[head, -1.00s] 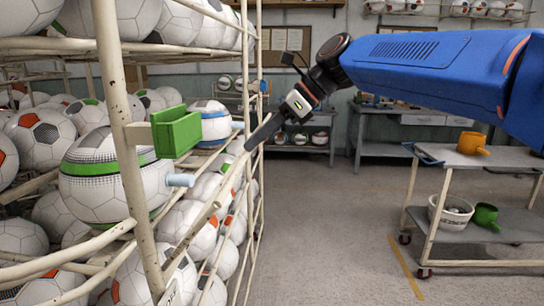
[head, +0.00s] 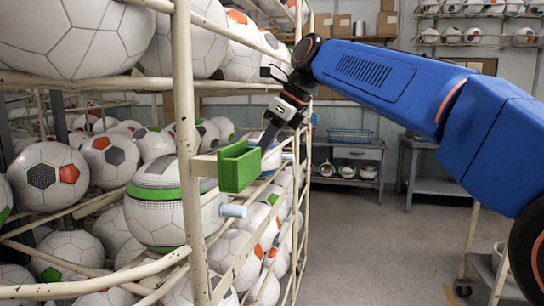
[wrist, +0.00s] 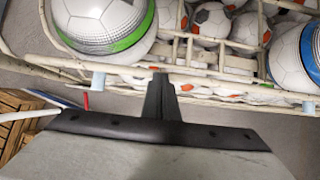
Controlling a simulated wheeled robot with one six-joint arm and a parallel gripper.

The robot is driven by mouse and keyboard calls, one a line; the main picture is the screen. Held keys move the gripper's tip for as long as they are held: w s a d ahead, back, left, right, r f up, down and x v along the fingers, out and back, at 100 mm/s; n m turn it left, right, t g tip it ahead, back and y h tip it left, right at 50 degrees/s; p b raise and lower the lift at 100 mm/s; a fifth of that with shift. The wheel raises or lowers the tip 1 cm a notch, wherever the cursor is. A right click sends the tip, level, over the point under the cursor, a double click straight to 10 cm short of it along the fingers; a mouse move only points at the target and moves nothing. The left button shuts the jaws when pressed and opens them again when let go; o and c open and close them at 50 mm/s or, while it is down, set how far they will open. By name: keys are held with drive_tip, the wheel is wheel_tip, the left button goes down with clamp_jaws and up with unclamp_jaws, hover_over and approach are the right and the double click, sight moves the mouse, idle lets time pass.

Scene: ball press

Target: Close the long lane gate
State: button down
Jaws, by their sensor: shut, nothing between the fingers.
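The rack's front has cream rails with light-blue pegs. One peg (head: 233,211) sticks out near a green-striped ball (head: 160,205); this peg also shows in the wrist view (wrist: 98,80). A second light-blue peg (wrist: 266,65) is at the right of the wrist view, near a blue-striped ball (wrist: 300,52). I cannot tell which rail is the long lane gate. My gripper (head: 267,143) is shut and empty, partly hidden behind a green box in the head view. In the wrist view its dark fingers (wrist: 160,92) reach toward the front rail between the pegs; contact is unclear.
The green box (head: 240,167) is fixed by an arm to the rack's upright post (head: 188,150), close to my gripper in the picture. Balls fill the rack shelves. Open floor (head: 370,240) lies to the right, with a trolley at the right edge.

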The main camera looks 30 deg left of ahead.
drive_tip(key=shift+s+a+r, duration=0.15)
drive_tip(key=shift+a+r, duration=0.05)
drive_tip(key=shift+a, duration=0.3)
drive_tip(key=a+r+v, duration=0.1)
drive_tip(key=v, duration=1.2)
drive_tip(key=shift+s+a, duration=0.2)
drive_tip(key=shift+a, duration=0.1)
idle(0.3)
